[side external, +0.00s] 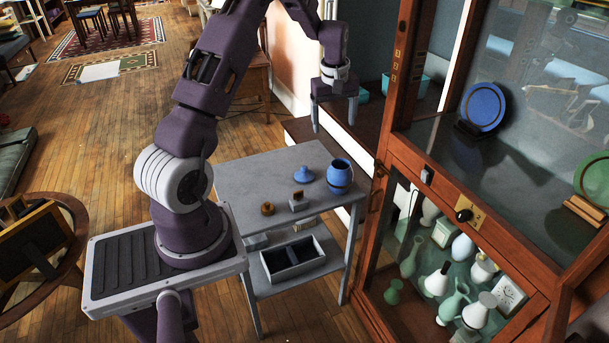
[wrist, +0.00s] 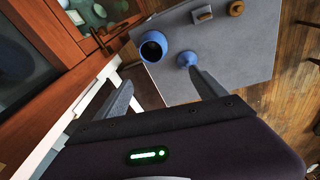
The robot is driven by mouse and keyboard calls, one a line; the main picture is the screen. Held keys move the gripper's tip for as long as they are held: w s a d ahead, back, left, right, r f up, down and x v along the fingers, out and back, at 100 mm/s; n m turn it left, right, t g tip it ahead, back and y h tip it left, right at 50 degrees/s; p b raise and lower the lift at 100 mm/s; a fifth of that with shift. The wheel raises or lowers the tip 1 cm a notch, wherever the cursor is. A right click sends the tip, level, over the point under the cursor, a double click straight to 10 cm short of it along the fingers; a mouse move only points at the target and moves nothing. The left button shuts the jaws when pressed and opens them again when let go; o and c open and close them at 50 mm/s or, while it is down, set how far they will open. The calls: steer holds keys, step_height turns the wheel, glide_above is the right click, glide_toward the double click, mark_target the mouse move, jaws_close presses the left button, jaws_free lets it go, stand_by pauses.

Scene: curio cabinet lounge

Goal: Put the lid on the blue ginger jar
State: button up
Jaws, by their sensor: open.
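My gripper (side external: 334,127) is open and empty, pointing down well above the table, over the jar and lid area. In the wrist view its fingers (wrist: 163,88) are spread wide.
A wood-framed glass cabinet (side external: 440,183) with vases stands close at right. A divided grey tray (side external: 293,260) sits on the lower shelf.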

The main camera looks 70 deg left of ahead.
mark_target(305, 167)
steer(key=s+a+f+n, duration=0.1)
steer(key=a+f, duration=0.2)
steer(key=f, duration=0.2)
steer(key=s+a+f+n+g, duration=0.1)
steer(key=s+a+f, duration=0.1)
steer(key=f, duration=0.4)
steer(key=s+a+f+n, duration=0.1)
steer(key=a+f+n, duration=0.1)
steer(key=a+f, duration=0.3)
steer(key=shift+s+f+g, duration=0.15)
steer(key=shift+f+g, duration=0.05)
steer(key=shift+g, duration=0.1)
step_height(305, 167, down, 7)
steer(key=shift+r, duration=0.15)
steer(key=c, duration=1.3)
step_height(305, 167, up, 10)
steer(key=shift+r, duration=0.1)
steer(key=shift+c, duration=0.2)
steer(key=o, duration=0.7)
steer(key=shift+c, duration=0.2)
jaws_close()
